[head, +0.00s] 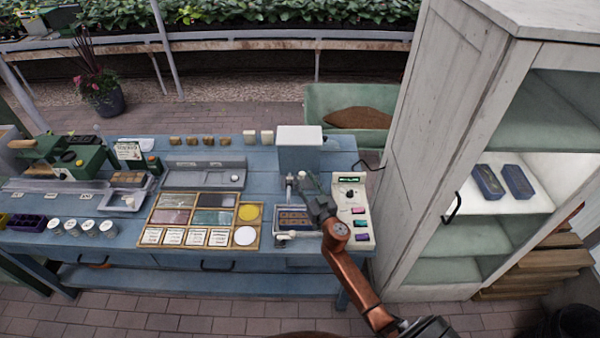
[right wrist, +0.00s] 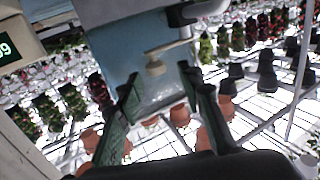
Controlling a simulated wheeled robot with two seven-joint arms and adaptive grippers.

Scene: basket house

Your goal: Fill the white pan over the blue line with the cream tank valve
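The tank (head: 299,133) is a pale box at the back of the blue bench, with a grey-blue front below its light top. My right gripper (head: 312,190) is in front of it, near a small metal fitting (head: 290,182). In the right wrist view, my right gripper (right wrist: 160,82) has its two green fingers apart. A cream knob (right wrist: 155,68) on a stem, which looks like the valve, shows between and beyond the fingertips; contact cannot be told. I cannot clearly make out a white pan or a blue line. My left gripper is out of view.
A tray with brown cells (head: 290,219) lies below my right gripper. A white control box (head: 353,226) with coloured buttons stands to its right. A wooden-framed tray (head: 208,197) is to the left. A tall pale cabinet (head: 440,130) bounds the right.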

